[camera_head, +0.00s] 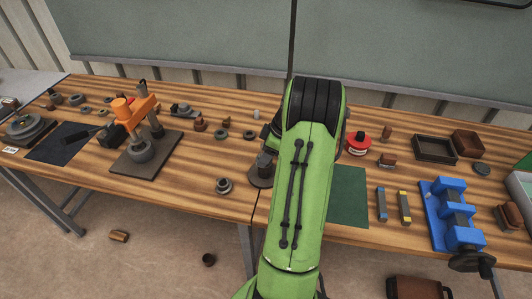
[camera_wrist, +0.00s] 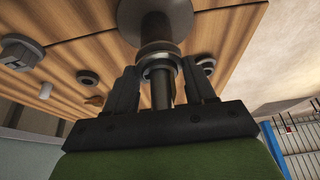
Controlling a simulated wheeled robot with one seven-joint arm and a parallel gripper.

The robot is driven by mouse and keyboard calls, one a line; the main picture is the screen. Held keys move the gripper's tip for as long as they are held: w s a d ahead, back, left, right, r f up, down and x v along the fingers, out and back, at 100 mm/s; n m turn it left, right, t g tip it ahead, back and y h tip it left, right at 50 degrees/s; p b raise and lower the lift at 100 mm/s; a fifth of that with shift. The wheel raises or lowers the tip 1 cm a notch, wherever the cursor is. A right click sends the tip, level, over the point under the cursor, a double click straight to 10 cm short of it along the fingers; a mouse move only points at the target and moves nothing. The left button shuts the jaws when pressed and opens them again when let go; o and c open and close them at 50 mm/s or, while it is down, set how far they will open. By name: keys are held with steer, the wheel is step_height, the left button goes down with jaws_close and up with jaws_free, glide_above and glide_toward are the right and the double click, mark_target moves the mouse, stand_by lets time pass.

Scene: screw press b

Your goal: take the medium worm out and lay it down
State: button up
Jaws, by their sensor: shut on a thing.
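My gripper (camera_wrist: 162,82) is shut on a grey steel collared piece (camera_wrist: 160,68), apparently the medium worm, in the wrist view. A round shaft runs through or below the collars between my fingers. Just beyond the piece is a dark post on a round base (camera_wrist: 155,20) standing on the table. I cannot tell whether the piece is still on that post. In the head view the dark stand (camera_head: 262,178) shows beside my green arm, which hides my fingers and most of what they hold.
An orange and black press (camera_head: 135,110) stands on a dark plate at left. Loose rings lie around it, including a steel ring (camera_head: 223,186) near the front edge. Right of my arm are a green mat (camera_head: 348,195), a red can (camera_head: 358,142), an open box (camera_head: 434,149) and a blue vise (camera_head: 452,212).

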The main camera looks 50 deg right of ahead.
steer(key=c, duration=0.4)
step_height(320, 180, up, 12)
steer(key=p, duration=0.9)
steer(key=shift+f, duration=0.25)
steer(key=shift+c, duration=0.2)
steer(key=shift+f, duration=0.1)
